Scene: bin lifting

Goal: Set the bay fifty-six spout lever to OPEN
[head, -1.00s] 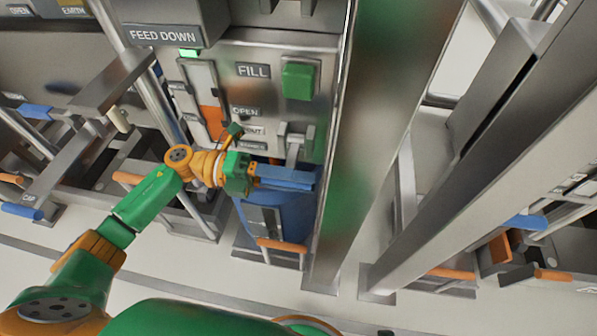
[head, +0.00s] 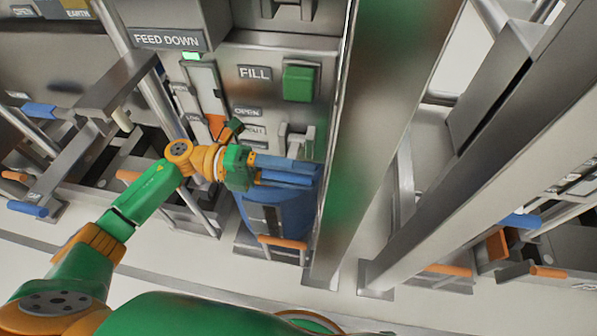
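Below are an OPEN label (head: 247,112) and a lower label (head: 252,130) that is too blurred to read. A grey lever (head: 297,140) sits to the right of these labels, lower than OPEN. My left gripper (head: 310,172) lies across the panel just below the lever, its two blue fingers pointing right. Contact with the lever cannot be told, nor whether the fingers are apart. The bay number is not readable. My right gripper is not in view.
A blue bin (head: 282,207) stands below my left gripper, with an orange bar (head: 282,243) in front. A thick grey post (head: 375,130) rises just right of the panel. A FEED DOWN sign (head: 167,40) with a green light (head: 191,57) is at upper left.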

